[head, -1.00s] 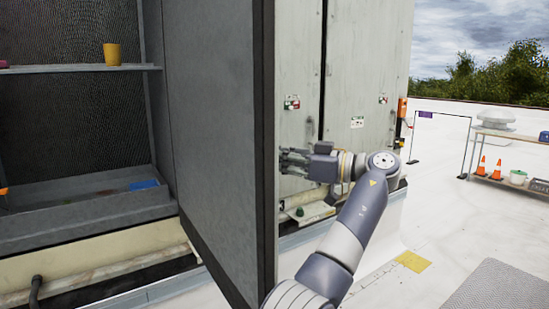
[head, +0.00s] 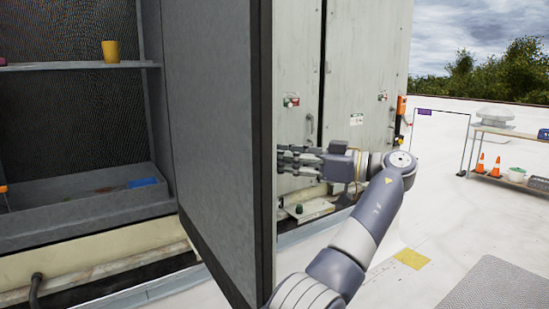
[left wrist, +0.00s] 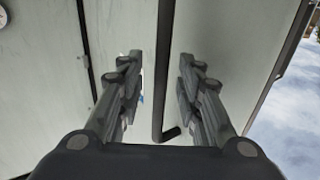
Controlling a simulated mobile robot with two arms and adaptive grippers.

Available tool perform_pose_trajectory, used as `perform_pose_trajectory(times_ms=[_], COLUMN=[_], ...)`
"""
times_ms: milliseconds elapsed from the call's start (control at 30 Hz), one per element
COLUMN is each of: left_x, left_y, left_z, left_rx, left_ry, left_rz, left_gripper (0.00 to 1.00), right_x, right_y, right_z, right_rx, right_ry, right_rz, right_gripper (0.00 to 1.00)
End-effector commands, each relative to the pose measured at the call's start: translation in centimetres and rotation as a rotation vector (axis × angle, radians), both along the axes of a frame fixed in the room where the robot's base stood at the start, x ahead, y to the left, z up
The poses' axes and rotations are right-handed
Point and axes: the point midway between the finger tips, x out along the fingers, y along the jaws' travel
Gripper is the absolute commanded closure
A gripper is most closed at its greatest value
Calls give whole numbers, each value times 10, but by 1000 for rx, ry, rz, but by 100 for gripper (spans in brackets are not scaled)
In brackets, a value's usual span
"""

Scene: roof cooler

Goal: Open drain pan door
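The grey door panel (head: 210,130) with a dark edge stands swung out from the cooler cabinet in the head view. Inside the opening is a grey pan-like tray (head: 60,225).
A shelf (head: 75,66) inside the cabinet holds a yellow cup (head: 111,51). A blue item (head: 143,182) lies in the tray. A table (head: 515,135) with orange cones (head: 480,163) is far right.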

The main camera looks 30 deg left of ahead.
Motion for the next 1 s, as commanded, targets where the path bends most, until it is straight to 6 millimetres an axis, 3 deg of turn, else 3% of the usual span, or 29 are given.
perform_pose_trajectory(times_ms=[133,400,1000], left_x=[5,9,11], left_y=[-25,-44,-46], left_z=[1,-1,-4], left_rx=[2,-1,-3], left_ry=[2,2,11], left_rz=[-1,0,-5], left_gripper=[67,67,67], right_x=[-1,-1,-1], right_y=[1,2,2], right_z=[0,0,0], right_rx=[1,2,2], right_ry=[1,1,1], right_rz=[0,0,-1], right_gripper=[60,60,60])
